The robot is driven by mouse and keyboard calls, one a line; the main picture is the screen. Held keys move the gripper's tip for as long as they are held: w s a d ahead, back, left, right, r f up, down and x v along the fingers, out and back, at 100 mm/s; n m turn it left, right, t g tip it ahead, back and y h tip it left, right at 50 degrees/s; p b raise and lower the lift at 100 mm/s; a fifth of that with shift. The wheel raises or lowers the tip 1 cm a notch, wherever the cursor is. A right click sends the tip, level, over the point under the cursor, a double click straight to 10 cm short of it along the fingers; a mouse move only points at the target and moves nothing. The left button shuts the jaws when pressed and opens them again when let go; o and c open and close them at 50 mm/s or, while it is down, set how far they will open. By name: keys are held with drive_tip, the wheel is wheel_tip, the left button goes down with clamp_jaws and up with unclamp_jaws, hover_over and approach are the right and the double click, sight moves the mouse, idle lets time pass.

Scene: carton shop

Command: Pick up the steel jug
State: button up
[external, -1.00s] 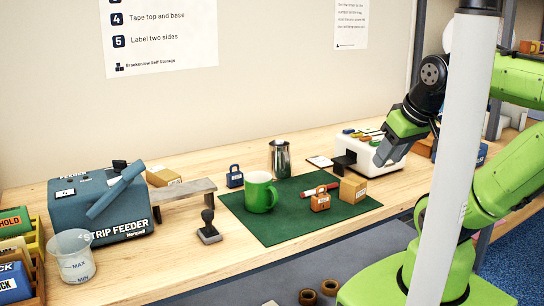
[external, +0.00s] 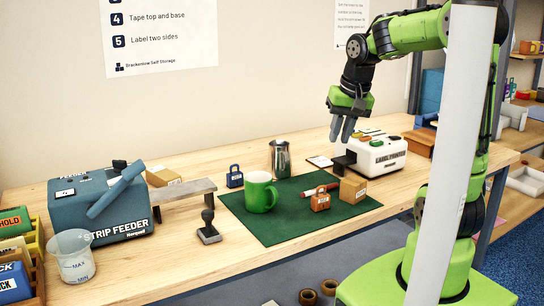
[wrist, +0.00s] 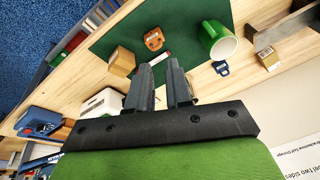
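The steel jug (external: 280,159) stands upright at the back edge of the green mat (external: 250,228), behind and to the right of the green mug (external: 260,192). My gripper (external: 342,130) is up in the air to the right of the jug and well above it, near the label printer. Its fingers point down and are apart with nothing between them. In the wrist view my gripper (wrist: 160,66) also shows two parted fingers. I cannot make out the jug in that view; the fingers seem to cover it. The mug (wrist: 219,40) shows to their right there.
A blue padlock (external: 235,176) stands left of the jug. An orange padlock (external: 320,199), a red marker (external: 320,189) and a small carton (external: 353,187) are on the mat's right. The label printer (external: 376,153) stands to the right, the strip feeder (external: 100,204) to the left.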

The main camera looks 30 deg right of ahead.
drive_tip(key=w+d+f+m+y, duration=0.2)
drive_tip(key=w+f+m, duration=0.15)
drive_tip(key=w, duration=0.45)
drive_tip(key=m+t+y+p, duration=0.25)
drive_tip(key=m+y, duration=0.35)
drive_tip(key=m, duration=0.3)
approach(286, 168)
drive_tip(key=shift+t, duration=0.25)
drive_tip(key=x, duration=0.2)
drive_tip(key=b+x, duration=0.1)
drive_tip(key=x, duration=0.2)
drive_tip(key=b+x, duration=0.1)
drive_tip(key=x, duration=0.1)
drive_tip(key=shift+w+f, duration=0.25)
drive_tip(key=shift+f, duration=0.25)
drive_tip(key=shift+s+d+r, duration=0.1)
drive_tip(key=shift+d, duration=0.05)
clamp_jaws()
drive_tip(key=shift+r, duration=0.1)
